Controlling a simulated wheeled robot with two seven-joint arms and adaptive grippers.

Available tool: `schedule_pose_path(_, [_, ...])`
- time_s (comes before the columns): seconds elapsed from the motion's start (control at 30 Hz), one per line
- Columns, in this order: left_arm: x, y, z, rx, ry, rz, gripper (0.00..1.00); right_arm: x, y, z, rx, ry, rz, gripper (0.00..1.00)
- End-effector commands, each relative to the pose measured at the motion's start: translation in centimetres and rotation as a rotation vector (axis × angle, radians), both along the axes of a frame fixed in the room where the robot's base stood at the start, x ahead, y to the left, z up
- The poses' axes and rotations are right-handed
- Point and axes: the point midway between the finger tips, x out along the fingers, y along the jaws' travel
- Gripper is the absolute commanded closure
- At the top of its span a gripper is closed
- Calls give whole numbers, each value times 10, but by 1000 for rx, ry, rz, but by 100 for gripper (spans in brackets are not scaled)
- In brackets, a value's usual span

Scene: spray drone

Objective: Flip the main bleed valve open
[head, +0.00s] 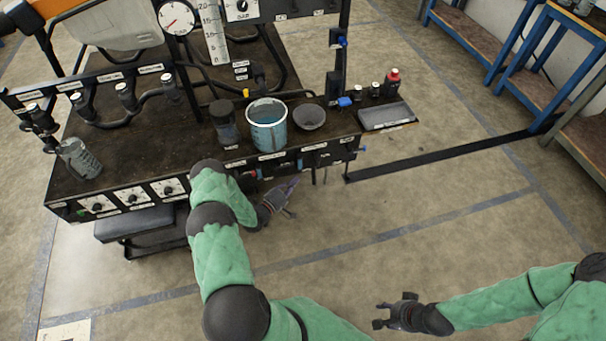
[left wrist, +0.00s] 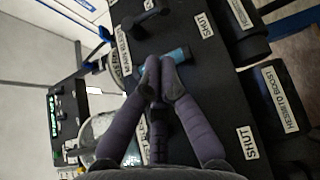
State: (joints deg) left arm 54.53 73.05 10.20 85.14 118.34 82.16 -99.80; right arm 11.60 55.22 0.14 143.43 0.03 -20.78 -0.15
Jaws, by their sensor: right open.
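In the left wrist view a blue valve handle (left wrist: 180,56) sits on a dark panel beside a white label that seems to read MAIN BLEED (left wrist: 123,48). A SHUT label (left wrist: 205,25) is on its other side. The fingertips of my left gripper (left wrist: 161,68) overlap the handle's near end in that view; I cannot tell whether they touch it. In the head view my left gripper (head: 288,198) is just in front of the bench's front edge, and its grip is unclear. My right gripper (head: 388,314) is open and empty over the floor, away from the bench.
The bench (head: 150,160) carries a blue bucket (head: 267,128), a grey bowl (head: 309,118), a dark jar (head: 223,124) and a clear jug (head: 78,158). Labelled valves line its front. A dark bar (head: 440,158) extends right at floor level.

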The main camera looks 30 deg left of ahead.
Motion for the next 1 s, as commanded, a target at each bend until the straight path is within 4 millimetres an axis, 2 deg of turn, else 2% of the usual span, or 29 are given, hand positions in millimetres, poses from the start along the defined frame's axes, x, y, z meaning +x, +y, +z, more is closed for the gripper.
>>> schedule_pose_path(0.5, [78,-11,-2,0,-1,-4,100,0,0,-33,0,0,0,59])
schedule_pose_path(0.7, [92,-12,-1,-2,0,-3,100,0,0,-38,0,0,0,59])
schedule_pose_path(1.0, [94,-12,0,-2,1,-2,100,0,0,-38,0,0,0,59])
